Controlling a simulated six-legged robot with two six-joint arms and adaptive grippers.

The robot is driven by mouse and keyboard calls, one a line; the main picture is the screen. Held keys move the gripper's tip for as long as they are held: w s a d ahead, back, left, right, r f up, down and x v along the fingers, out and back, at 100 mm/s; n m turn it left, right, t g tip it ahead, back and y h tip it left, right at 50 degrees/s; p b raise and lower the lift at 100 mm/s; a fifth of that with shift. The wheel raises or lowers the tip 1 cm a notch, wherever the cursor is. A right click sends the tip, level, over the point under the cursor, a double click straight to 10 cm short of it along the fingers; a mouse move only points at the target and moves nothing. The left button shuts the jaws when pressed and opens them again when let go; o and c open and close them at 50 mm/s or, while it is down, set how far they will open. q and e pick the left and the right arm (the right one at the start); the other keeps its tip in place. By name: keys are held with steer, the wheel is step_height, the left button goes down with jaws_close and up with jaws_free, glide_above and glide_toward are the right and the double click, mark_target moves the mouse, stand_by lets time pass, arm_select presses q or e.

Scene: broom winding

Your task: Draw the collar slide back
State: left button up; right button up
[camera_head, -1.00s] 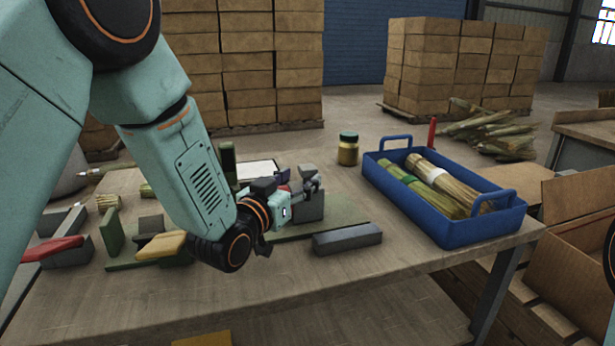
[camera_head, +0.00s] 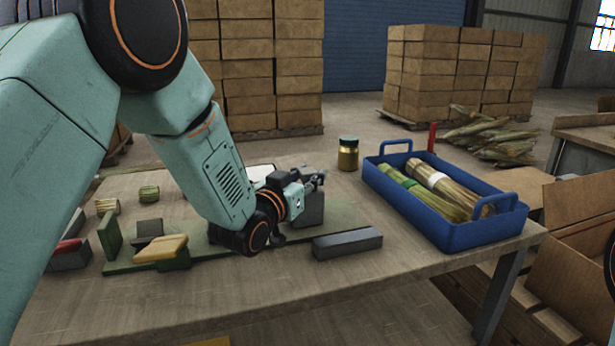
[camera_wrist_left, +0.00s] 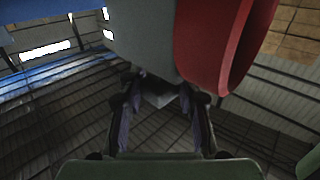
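My left gripper (camera_head: 317,181) reaches over the green base (camera_head: 340,217) on the table, at the top of a grey block (camera_head: 311,208). In the left wrist view its two fingers (camera_wrist_left: 160,105) stand apart. A small pale grey piece (camera_wrist_left: 158,97) shows between them, with no clear contact. A large red rounded part (camera_wrist_left: 212,45) and a grey body (camera_wrist_left: 143,35) fill the top of that view, close to the fingers. I cannot tell which part is the collar slide. My arm hides much of the fixture in the head view. My right gripper is out of view.
A blue tray (camera_head: 452,235) with broom bundles stands at the right. A grey bar (camera_head: 347,242) lies in front of the base, and a jar (camera_head: 348,154) stands behind. A yellow-topped block (camera_head: 160,248) is at the left. The front of the table is clear.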

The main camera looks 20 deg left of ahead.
arm_select(q)
jaws_close()
steer(key=w+d, duration=0.2)
steer(key=d, duration=0.1)
steer(key=shift+w, duration=0.1)
stand_by(0.5)
steer(key=shift+f, duration=0.1)
steer(key=shift+o, duration=0.2)
jaws_free()
steer(key=shift+d, duration=0.1)
steer(key=o, duration=0.4)
steer(key=shift+d, duration=0.1)
steer(key=shift+o, duration=0.6)
